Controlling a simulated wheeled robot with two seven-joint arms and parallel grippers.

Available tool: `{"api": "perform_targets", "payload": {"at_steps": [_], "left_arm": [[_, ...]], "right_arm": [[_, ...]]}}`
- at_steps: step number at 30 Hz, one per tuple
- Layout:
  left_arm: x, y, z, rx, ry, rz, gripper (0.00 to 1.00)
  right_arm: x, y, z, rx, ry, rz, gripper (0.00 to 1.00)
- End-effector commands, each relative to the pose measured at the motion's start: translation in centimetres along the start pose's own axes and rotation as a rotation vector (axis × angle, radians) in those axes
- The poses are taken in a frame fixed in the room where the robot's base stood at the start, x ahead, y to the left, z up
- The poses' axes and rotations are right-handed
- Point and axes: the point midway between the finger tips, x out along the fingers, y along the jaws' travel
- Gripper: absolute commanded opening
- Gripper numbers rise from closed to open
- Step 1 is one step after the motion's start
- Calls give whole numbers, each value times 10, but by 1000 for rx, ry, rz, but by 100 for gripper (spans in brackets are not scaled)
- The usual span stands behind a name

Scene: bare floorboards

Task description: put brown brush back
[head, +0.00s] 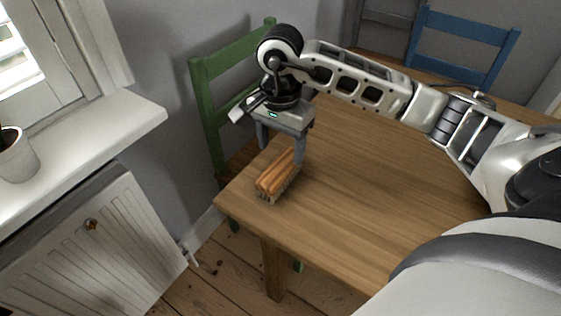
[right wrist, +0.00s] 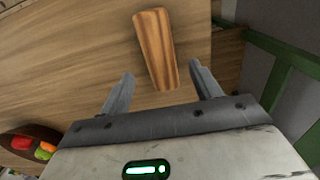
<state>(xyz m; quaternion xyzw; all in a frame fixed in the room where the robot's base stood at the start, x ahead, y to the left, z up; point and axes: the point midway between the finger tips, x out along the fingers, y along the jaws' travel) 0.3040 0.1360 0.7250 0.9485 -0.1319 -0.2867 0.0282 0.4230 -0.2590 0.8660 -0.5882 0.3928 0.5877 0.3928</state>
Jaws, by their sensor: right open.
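The brown brush (head: 277,178) lies on the wooden table (head: 370,200), close to its left corner, bristles down with its wooden back facing up. It also shows in the right wrist view (right wrist: 156,48), where its near end reaches between the fingertips. My right gripper (head: 282,152) is open and points down just above the brush, with a finger to either side. In the right wrist view the fingers (right wrist: 163,80) are apart and do not touch the brush. My left gripper is not in view.
A green chair (head: 205,105) stands at the table's far left edge, close behind my right gripper. A blue chair (head: 465,35) is at the back. A windowsill with a white pot (head: 17,158) is at left. A brown bowl (right wrist: 30,145) holds colourful items. The middle tabletop is clear.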

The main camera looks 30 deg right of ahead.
Motion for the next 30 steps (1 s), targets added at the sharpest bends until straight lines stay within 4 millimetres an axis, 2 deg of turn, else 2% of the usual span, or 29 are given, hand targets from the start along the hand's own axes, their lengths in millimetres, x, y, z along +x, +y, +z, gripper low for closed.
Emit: {"api": "perform_targets", "payload": {"at_steps": [3, 9, 30], "left_arm": [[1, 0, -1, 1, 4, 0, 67], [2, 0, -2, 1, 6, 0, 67], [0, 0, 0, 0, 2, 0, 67]], "right_arm": [[-21, -1, 0, 0, 1, -4, 63], [-38, 0, 0, 0, 0, -1, 63], [-39, 0, 0, 0, 0, 1, 63]]}}
